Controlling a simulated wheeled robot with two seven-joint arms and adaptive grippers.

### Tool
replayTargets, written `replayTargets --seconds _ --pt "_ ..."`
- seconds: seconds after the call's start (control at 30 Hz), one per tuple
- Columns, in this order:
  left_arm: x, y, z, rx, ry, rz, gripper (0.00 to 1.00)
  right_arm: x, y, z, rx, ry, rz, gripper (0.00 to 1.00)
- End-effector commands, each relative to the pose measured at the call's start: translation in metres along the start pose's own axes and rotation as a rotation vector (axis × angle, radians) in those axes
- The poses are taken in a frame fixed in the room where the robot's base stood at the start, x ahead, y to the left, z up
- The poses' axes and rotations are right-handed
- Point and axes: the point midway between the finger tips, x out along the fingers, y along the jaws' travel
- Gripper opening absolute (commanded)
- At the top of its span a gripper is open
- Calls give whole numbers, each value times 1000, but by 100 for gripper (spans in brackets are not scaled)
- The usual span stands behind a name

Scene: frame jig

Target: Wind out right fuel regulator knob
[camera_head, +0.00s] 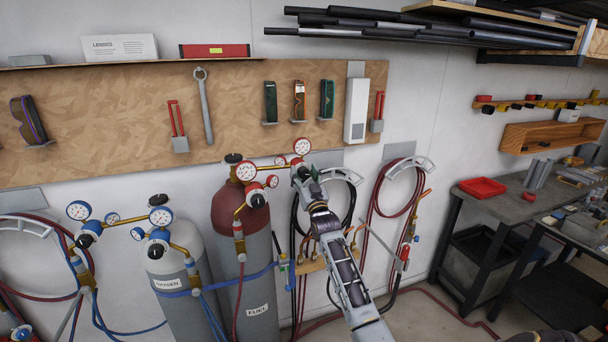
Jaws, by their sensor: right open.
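The right fuel regulator shows by its red-rimmed gauge (302,146), with a smaller gauge (280,160) to its left. It sits on the wall side, right of the dark red fuel cylinder (229,215). My right gripper (303,176) reaches up from the lower right and is open at this regulator, just below the large gauge. The regulator's knob is mostly hidden by the fingers, and I cannot tell whether they touch it. The left fuel regulator, with a red gauge (246,170) and black knob (257,200), stands beside it. My left gripper is not in view.
A grey oxygen cylinder (182,285) with blue-rimmed gauges stands to the left. Coiled hoses (398,188) hang on the wall to the right. A pegboard (150,115) holds tools above. A workbench (490,197) with a red tray (482,187) stands at right.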

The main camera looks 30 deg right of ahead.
Motion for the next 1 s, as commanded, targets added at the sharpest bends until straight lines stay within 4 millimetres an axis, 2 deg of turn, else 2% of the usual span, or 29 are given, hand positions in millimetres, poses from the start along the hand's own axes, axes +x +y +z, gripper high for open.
replayTargets --seconds 0.33,0.67,1.0 --pt "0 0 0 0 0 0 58 1 0 1 0 0 0 57" --pt "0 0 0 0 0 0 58 1 0 0 0 0 0 15" --pt "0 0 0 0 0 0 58 1 0 0 -20 0 -8 12"
